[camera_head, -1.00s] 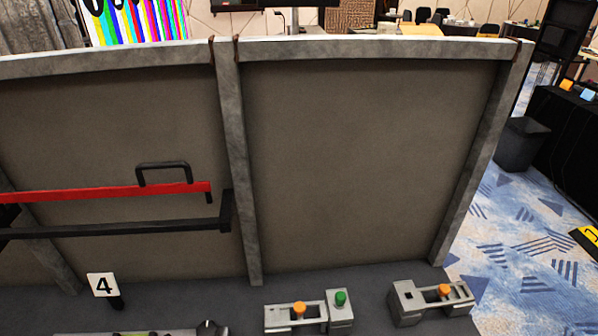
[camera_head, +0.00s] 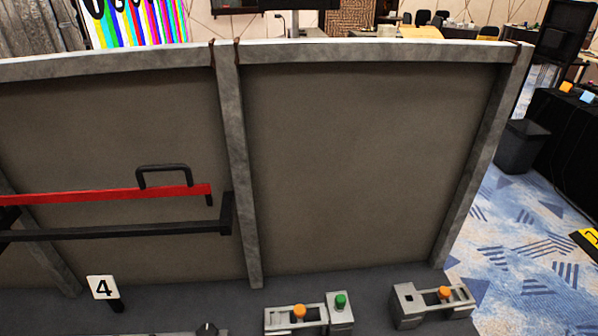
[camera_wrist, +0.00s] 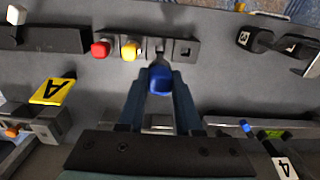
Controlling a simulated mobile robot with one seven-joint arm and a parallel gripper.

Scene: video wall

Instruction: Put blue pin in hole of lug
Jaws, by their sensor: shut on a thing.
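In the wrist view, my gripper (camera_wrist: 160,90) has its two dark fingers closed on a blue pin (camera_wrist: 160,79). Only the pin's blue head shows clearly; its shaft is hidden. Just beyond it is a dark rack with a square opening (camera_wrist: 185,50). A red pin (camera_wrist: 101,49) and a yellow pin (camera_wrist: 130,49) stand in that rack. I cannot tell which part is the lug. A grey fixture (camera_head: 408,308) with a dark square opening shows at the right in the head view. My gripper does not show there.
A framed panel (camera_head: 365,160) stands behind. In the wrist view, a yellow sign (camera_wrist: 52,91) lies at the left.

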